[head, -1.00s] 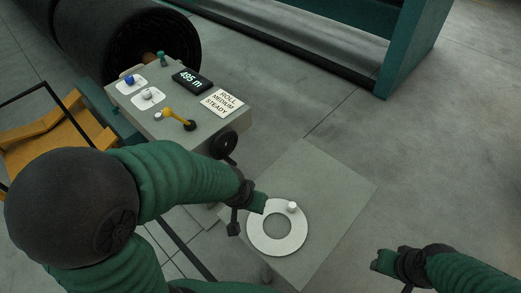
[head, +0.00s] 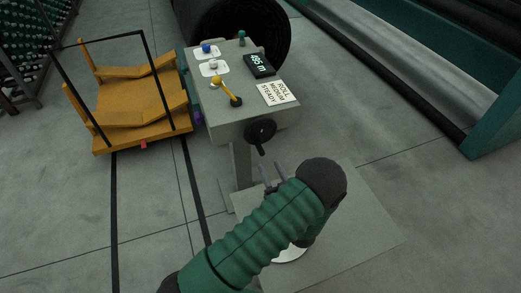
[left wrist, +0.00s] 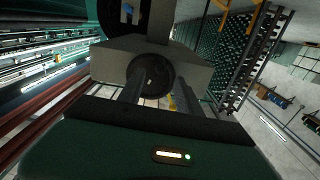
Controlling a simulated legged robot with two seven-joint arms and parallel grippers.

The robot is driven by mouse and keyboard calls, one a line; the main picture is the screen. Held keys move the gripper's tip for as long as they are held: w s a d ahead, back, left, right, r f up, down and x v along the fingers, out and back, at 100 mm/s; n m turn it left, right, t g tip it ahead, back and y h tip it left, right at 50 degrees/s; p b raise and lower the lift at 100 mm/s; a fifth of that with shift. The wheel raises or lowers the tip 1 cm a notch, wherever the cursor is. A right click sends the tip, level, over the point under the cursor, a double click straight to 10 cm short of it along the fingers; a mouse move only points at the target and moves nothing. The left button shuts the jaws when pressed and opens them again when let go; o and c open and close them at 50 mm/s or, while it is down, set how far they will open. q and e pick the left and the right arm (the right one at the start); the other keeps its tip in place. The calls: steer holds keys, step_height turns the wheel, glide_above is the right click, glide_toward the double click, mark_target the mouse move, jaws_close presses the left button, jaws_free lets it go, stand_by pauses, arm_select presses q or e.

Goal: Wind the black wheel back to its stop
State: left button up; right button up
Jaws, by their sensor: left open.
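The black wheel (head: 260,131) is on the front face of the grey control stand (head: 225,131), with a dark crank handle (head: 256,149) at its lower side. My left gripper (head: 272,170) is open and empty, just below the wheel, its two fingers pointing up toward it. The fingers look apart from the wheel in the head view. In the left wrist view the round wheel (left wrist: 150,72) shows ahead, between and slightly above the two open fingers (left wrist: 158,90). My right gripper is out of view.
The stand's top carries a yellow lever (head: 226,90), blue and white knobs, a display (head: 258,65) reading 495 m and a sign (head: 278,92). An orange cart (head: 130,100) stands at left. A white ring (head: 290,254) lies low, partly behind my arm.

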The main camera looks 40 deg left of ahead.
mark_target(263, 155)
arm_select(q)
steer(key=x, duration=1)
steer(key=shift+s, duration=0.1)
steer(key=shift+d+r, duration=0.1)
steer(key=shift+c, duration=1.1)
jaws_close()
